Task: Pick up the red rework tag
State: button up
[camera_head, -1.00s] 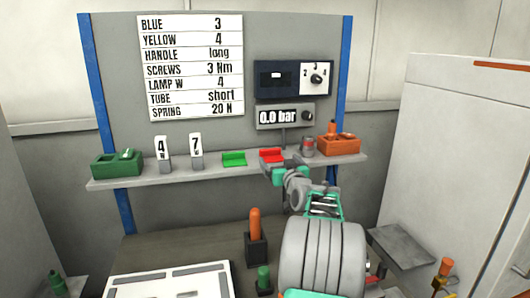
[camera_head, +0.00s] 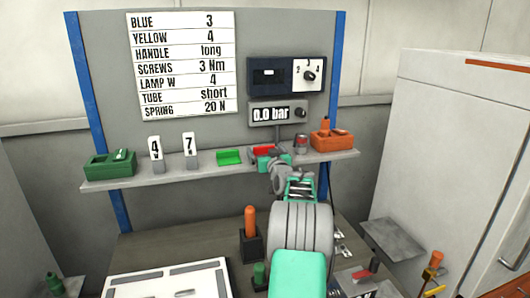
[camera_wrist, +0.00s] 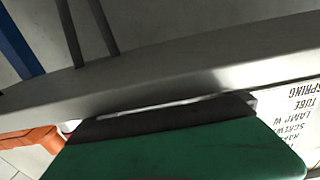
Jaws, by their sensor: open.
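The red rework tag (camera_head: 265,150) lies on the grey wall shelf (camera_head: 215,167), to the right of a similar green piece (camera_head: 229,157). My gripper (camera_head: 270,160) is open at the shelf's front edge, right at the red tag, and covers its lower part. I cannot tell whether the jaws are around the tag or touch it. In the wrist view a large green surface with a dark edge (camera_wrist: 180,150) fills the lower part; the red tag does not show there.
A grey-red can (camera_head: 302,144) and an orange bin (camera_head: 335,140) stand close on the right of the tag. Number cards (camera_head: 189,150) and a green bin (camera_head: 110,165) stand to the left. The gauge box (camera_head: 278,113) hangs above. An orange-handled tool (camera_head: 250,222) stands on the bench below.

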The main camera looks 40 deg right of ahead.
jog(key=c, duration=1.3)
jog(key=shift+c, duration=0.3)
jog(key=shift+r, duration=0.65)
jog(key=s+d+r+b, duration=0.2)
jog(key=s+r+b, duration=0.2)
jog(key=s+r, duration=0.7)
jog(key=s, duration=0.2)
jog(key=shift+s+d+r+b, duration=0.2)
jog(key=shift+s+r+b, duration=0.15)
jog(key=shift+r+b, duration=0.05)
jog(key=shift+s, duration=0.1)
